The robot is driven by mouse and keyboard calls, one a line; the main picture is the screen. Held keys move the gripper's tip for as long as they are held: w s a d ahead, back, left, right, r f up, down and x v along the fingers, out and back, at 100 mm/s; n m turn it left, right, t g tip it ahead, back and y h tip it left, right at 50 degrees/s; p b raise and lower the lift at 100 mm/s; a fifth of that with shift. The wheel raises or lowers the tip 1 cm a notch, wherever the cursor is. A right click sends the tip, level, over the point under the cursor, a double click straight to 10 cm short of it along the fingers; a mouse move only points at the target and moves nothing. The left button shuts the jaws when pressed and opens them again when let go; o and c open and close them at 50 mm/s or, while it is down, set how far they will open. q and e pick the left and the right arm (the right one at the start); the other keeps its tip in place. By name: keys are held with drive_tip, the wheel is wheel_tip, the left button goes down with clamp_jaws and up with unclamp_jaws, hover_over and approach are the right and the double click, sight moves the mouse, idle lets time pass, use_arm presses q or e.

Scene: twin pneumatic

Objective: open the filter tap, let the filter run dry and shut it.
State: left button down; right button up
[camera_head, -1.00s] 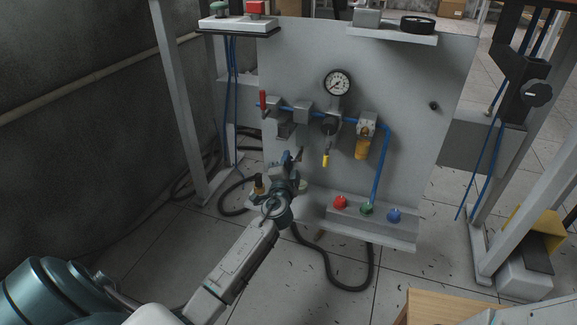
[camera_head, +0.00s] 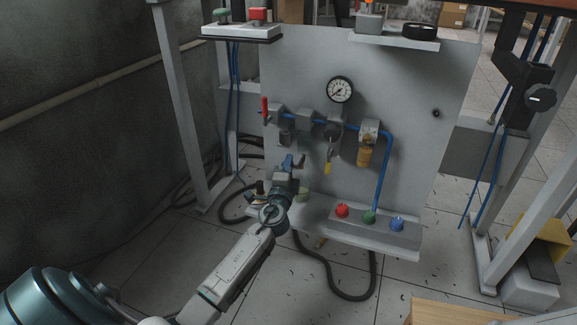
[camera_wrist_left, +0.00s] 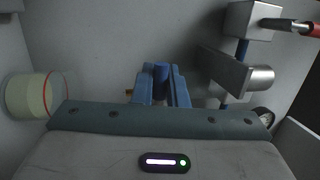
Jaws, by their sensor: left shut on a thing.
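My left gripper (camera_head: 291,161) is in front of the grey panel (camera_head: 410,130), just below the first grey unit with a dark bowl (camera_head: 287,138), which looks like the filter. In the left wrist view its two blue fingers (camera_wrist_left: 162,88) are closed around a small blue piece (camera_wrist_left: 161,72), apparently the filter tap's handle. The fingers hide much of it, so I cannot tell whether the tap is open. A bit of brass-coloured metal (camera_wrist_left: 128,92) shows beside the fingers. My right gripper is not in view.
A red lever (camera_head: 265,108), a gauge (camera_head: 340,90), a yellow-tipped part (camera_head: 327,168) and an amber bowl (camera_head: 365,156) are on the panel.

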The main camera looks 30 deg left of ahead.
use_arm(q)
drive_tip(key=c, duration=1.8)
unclamp_jaws()
drive_tip(key=shift+o, duration=0.2)
drive_tip(key=shift+s, duration=0.1)
drive_tip(key=p+v, duration=0.1)
drive_tip(key=v, duration=0.9)
drive_tip(key=shift+s+d+f, duration=0.15)
drive_tip(key=shift+s+d, duration=0.05)
drive_tip(key=shift+s, duration=0.1)
